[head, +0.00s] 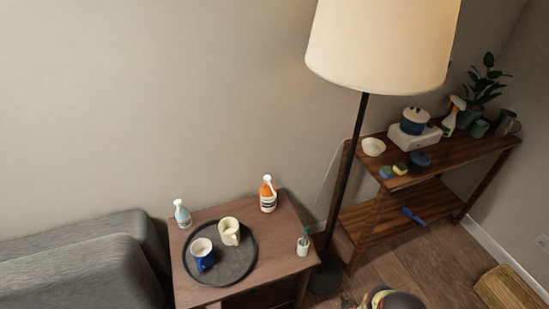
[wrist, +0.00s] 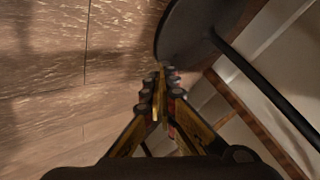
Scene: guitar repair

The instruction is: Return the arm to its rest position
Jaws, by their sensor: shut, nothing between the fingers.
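My gripper (wrist: 160,80) is in the middle of the wrist view, with its yellow-and-black fingers together and nothing between them. It points toward the wooden floor (wrist: 50,90) and the round dark base of the floor lamp (wrist: 180,30). Part of my arm shows at the bottom edge of the head view, low and right of the side table; the fingertips are not clear there.
The floor lamp (head: 380,45) stands between the side table (head: 290,240) and the wooden shelf (head: 365,220). A dark tray (head: 235,275) on the table holds two mugs. A grey sofa (head: 75,265) is at left, a woven box (head: 508,290) at lower right.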

